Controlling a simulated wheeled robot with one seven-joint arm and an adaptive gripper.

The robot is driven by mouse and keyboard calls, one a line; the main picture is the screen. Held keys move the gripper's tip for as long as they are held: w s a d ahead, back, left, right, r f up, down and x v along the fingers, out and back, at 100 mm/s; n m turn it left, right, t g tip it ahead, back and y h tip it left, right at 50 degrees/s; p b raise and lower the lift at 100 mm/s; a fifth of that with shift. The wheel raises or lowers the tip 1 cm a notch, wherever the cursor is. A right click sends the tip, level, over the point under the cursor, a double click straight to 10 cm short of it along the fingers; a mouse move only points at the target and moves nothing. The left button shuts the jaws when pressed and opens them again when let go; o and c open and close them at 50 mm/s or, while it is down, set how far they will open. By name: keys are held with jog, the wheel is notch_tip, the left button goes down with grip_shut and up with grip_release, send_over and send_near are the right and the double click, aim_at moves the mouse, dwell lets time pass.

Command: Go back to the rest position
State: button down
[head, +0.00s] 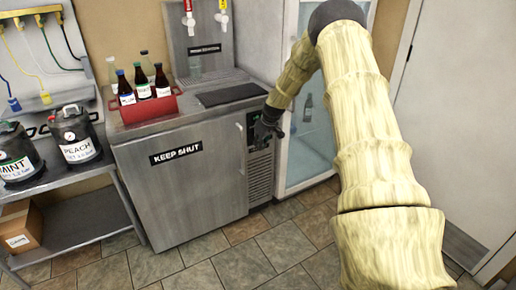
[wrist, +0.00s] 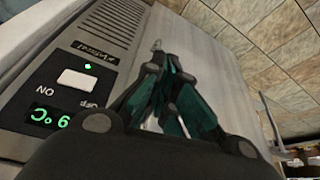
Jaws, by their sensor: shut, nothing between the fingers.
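My gripper (head: 268,130) is in front of the control panel at the right of the steel cabinet (head: 190,192), partly hidden by its own dark body. In the wrist view my gripper (wrist: 160,60) has its green-and-black fingers drawn together, with nothing between them. The control panel (wrist: 60,100) there shows a white rocker switch (wrist: 78,79) marked ON and OFF, a lit green lamp (wrist: 88,66) and a lit green temperature display (wrist: 48,118). The fingers appear clear of the switch.
A red crate (head: 150,110) of bottles and a tap tower (head: 200,40) stand on the cabinet. A shelf at left holds buckets labelled MINT (head: 18,160) and PEACH (head: 76,137). A glass-door fridge (head: 306,140) stands behind my arm. Tiled floor (head: 240,262) is clear in front.

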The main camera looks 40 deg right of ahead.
jog(key=shift+s+r, duration=0.1)
jog(key=shift+r, duration=0.2)
jog(key=shift+a, duration=0.1)
jog(key=s+a+f+g+p, duration=0.1)
jog(key=s+a+f, duration=0.5)
jog(key=a, duration=0.3)
jog(key=s+a+f+p, duration=0.1)
jog(key=s+a+f, duration=0.45)
jog(key=a, duration=0.35)
jog(key=s+a+f+g+p, duration=0.1)
jog(key=s+a+f, duration=0.4)
jog(key=a+f, duration=0.3)
jog(key=s+a+p, duration=0.1)
jog(key=s+a, duration=0.5)
jog(key=s, duration=0.5)
jog(key=s+a+g+p, duration=0.1)
jog(key=s+a, duration=0.6)
jog(key=s, duration=0.4)
jog(key=s+a+g+p, duration=0.1)
jog(key=s+a, duration=0.5)
jog(key=s, duration=0.4)
jog(key=shift+s+a+r+m, duration=0.2)
jog(key=shift+s+a+m, duration=0.1)
jog(key=shift+s+a, duration=0.1)
